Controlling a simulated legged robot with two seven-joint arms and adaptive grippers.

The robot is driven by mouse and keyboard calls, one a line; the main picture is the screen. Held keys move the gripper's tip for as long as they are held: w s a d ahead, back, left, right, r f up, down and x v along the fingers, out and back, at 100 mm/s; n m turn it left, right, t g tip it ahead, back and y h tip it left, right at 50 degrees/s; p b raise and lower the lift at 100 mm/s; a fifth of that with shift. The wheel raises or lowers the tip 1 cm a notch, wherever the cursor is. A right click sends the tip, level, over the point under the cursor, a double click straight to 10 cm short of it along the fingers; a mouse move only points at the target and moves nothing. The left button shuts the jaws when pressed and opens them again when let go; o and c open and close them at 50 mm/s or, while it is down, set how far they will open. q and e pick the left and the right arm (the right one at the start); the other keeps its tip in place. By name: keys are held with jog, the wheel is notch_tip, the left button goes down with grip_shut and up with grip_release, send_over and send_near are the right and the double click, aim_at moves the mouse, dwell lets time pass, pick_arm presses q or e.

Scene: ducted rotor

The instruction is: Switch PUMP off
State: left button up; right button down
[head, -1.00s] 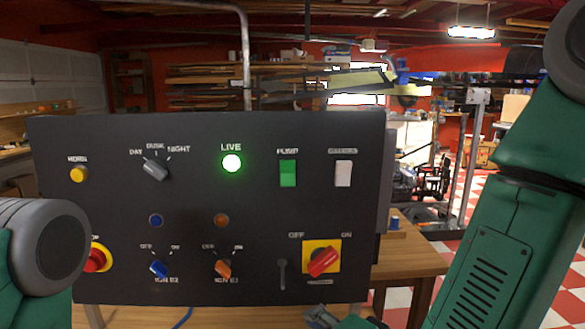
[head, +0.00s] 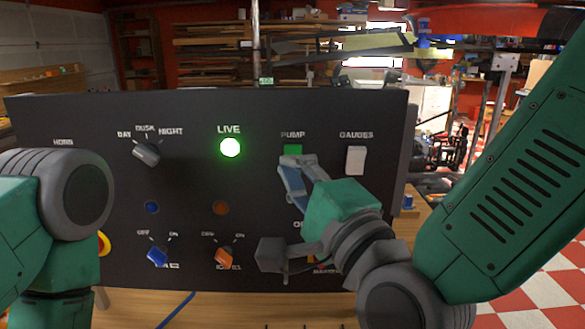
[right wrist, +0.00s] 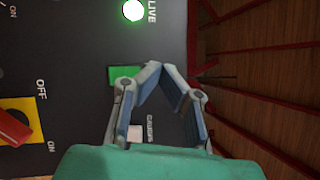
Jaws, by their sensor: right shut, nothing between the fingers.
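The PUMP switch (head: 293,150) is a green rocker on the dark panel, under its PUMP label. Its lower part is hidden behind my right gripper (head: 296,182) in the head view. In the right wrist view the green PUMP switch (right wrist: 124,75) shows beside the fingertips of my right gripper (right wrist: 155,68). That gripper is shut and empty, in front of the panel. I cannot tell whether it touches the switch. My left gripper is out of view; only my left arm shows.
The LIVE lamp (head: 230,147) glows green. The white GAUGES rocker (head: 356,160) is right of PUMP. A grey selector knob (head: 146,154), a blue knob (head: 157,256) and an orange knob (head: 223,258) stick out of the panel. My right arm partly hides the red-and-yellow OFF/ON switch (right wrist: 17,122).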

jog(key=shift+w, duration=0.1)
jog(key=w+f+b, duration=0.2)
jog(key=w+f, duration=0.1)
jog(key=w, duration=0.5)
jog(key=shift+f, duration=0.4)
dwell(1.1)
jog(key=shift+w+f+b, duration=0.1)
jog(key=shift+w+b, duration=0.15)
jog(key=shift+b, duration=0.05)
jog(key=shift+w+f, duration=0.15)
jog(key=shift+w, duration=0.25)
dwell(0.6)
jog(key=shift+s, duration=0.1)
jog(key=shift+s+r, duration=0.35)
jog(key=shift+s, duration=0.4)
